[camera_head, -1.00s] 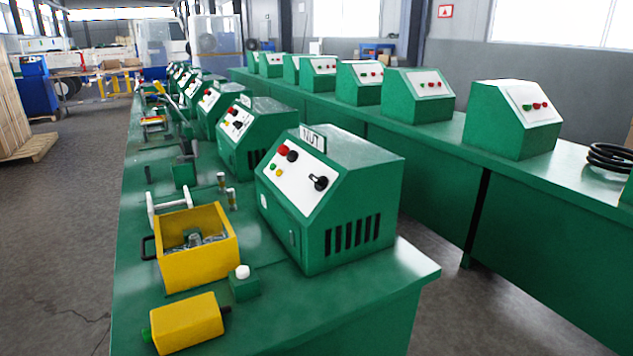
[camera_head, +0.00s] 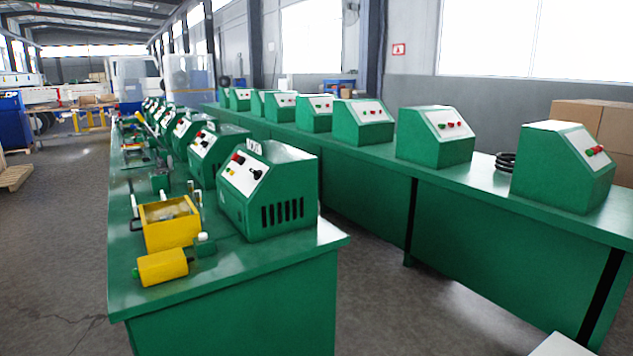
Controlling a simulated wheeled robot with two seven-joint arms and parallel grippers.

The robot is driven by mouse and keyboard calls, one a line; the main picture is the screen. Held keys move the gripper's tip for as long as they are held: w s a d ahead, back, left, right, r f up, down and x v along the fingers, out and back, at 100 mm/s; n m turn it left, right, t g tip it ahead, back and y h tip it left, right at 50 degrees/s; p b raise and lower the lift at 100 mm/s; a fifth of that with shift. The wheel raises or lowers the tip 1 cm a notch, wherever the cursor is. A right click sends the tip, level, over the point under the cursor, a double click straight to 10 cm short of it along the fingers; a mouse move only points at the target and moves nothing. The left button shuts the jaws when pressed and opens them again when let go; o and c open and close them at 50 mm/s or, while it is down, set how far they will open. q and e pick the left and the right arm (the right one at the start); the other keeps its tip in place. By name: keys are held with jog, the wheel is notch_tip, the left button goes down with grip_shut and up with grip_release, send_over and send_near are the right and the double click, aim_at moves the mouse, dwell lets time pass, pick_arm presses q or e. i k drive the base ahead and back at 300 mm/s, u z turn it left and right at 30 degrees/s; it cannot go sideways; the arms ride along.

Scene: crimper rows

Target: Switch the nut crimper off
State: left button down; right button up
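The nut crimper (camera_head: 285,208) is a green box with a sloped white control panel (camera_head: 245,174). It stands at the near end of the left green bench. A small label plate (camera_head: 254,147) sits on its top edge; its lettering is too small to read now. The panel carries a red button (camera_head: 238,158), smaller buttons and a black rotary knob (camera_head: 256,174). The knob's exact position is too small to tell. Neither of my grippers is in view.
A yellow bin (camera_head: 169,233) and a yellow cylinder-like block (camera_head: 162,267) lie left of the crimper on the bench (camera_head: 230,310). More green machines stand behind it. A second bench (camera_head: 480,240) with similar machines runs along the right. Grey floor lies between the benches.

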aim_at(257, 174)
jog(key=u, duration=0.6)
jog(key=i, duration=0.75)
jog(key=u, duration=0.45)
